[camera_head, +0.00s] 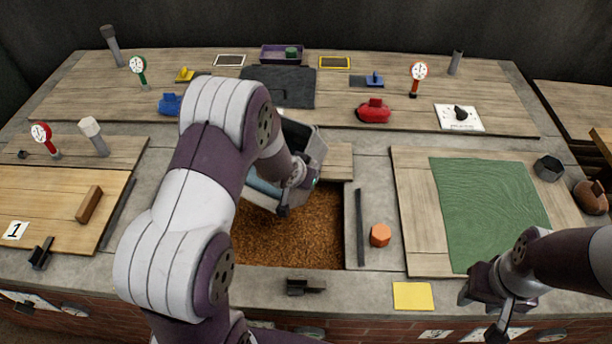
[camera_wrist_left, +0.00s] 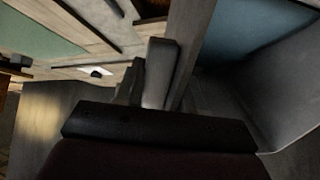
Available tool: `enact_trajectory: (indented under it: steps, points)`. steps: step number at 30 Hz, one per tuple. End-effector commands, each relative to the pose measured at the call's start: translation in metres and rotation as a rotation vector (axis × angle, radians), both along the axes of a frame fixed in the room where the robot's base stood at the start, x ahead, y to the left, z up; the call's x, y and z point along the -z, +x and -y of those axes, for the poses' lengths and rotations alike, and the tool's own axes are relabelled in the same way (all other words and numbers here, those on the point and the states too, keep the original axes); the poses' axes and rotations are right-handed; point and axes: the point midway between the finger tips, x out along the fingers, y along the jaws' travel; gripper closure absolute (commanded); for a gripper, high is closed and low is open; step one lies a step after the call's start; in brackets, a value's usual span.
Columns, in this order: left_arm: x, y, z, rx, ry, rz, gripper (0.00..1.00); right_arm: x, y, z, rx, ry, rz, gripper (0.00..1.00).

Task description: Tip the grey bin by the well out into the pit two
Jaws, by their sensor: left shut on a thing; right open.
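The grey bin (camera_head: 314,146) is held tilted over a pit (camera_head: 346,228) with brown grain in it. My left gripper (camera_head: 298,182) is shut on the bin's wall at its right side. My left arm hides much of the bin and the pit's left part. In the left wrist view, the bin (camera_wrist_left: 285,90) fills the right side, with a bluish inner face, and the gripper's fingers (camera_wrist_left: 155,78) are at its wall. I cannot tell whether anything is still inside the bin. My right gripper (camera_head: 488,308) is open and empty near the front right edge.
An orange hexagonal block (camera_head: 380,235) and a dark bar (camera_head: 360,227) lie right of the pit. A green mat (camera_head: 488,208) lies farther right. A yellow card (camera_head: 412,296) is at the front. A board with a "1" card (camera_head: 15,231) is at left. Dials and coloured pieces stand behind.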

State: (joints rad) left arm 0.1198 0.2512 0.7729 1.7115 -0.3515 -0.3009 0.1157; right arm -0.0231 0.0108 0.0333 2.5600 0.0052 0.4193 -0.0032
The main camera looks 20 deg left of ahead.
Motion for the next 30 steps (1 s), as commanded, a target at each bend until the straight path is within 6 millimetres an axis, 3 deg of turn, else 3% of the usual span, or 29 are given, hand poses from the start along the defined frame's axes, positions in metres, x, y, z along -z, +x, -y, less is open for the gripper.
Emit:
enact_trajectory:
  steps: [30]
  points:
    - [0.016,-0.019,-0.004,0.002,-0.033,0.243,1.00,0.073,0.000,0.000,0.000,0.000,0.000,0.57]
